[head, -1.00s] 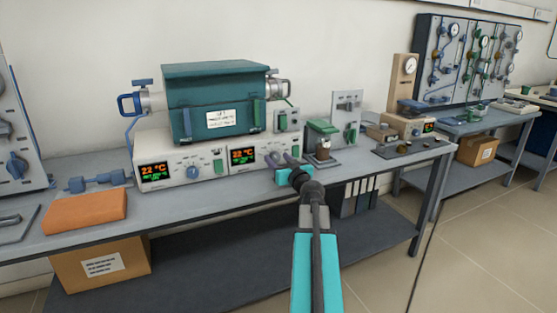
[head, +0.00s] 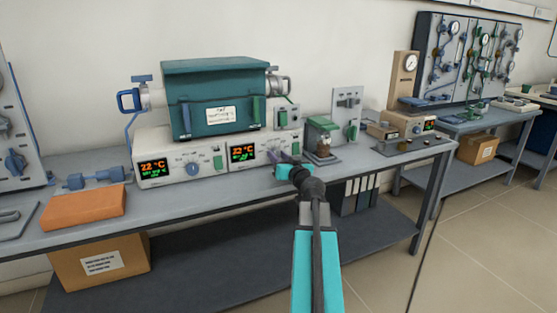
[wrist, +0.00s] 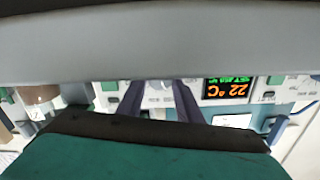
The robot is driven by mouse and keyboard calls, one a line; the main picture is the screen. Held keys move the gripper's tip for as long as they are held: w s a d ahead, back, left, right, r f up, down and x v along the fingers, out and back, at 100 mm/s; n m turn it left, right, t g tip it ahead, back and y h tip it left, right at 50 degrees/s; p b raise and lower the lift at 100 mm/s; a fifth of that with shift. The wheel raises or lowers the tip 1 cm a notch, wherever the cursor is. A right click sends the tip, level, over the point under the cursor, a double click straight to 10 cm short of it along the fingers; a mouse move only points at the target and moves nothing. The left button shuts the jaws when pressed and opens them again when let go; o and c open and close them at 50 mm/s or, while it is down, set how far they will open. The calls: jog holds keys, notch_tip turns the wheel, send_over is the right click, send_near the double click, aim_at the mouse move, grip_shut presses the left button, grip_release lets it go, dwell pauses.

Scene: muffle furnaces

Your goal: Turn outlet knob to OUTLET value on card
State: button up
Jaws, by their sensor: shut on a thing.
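My gripper (head: 281,158) is at the front of the right-hand control box (head: 236,166), beside its lit display (head: 243,153) reading 22 °C. In the wrist view, which is upside down, its two dark fingers (wrist: 159,98) stand either side of a pale knob (wrist: 159,86) on the panel. The gripper is shut on this knob. The knob's pointer and scale cannot be read, and my gripper hides it in the head view. A white card (head: 221,116) is on the front of the teal furnace (head: 213,85); its writing is too small to read.
The left-hand control box (head: 165,172) has a blue knob (head: 192,168) and a 22 °C display. An upright valve panel (head: 347,105) and a green-topped device (head: 322,125) stand to the right. An orange block (head: 84,207) lies on the bench at the left.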

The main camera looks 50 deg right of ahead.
jog(key=shift+m+b, duration=0.5)
jog(key=shift+m, duration=0.8)
jog(key=o, duration=1)
jog(key=shift+o, duration=0.2)
jog(key=shift+s, duration=0.15)
jog(key=shift+v, duration=4.2)
jog(key=shift+f+b, duration=0.15)
jog(key=shift+b, duration=0.8)
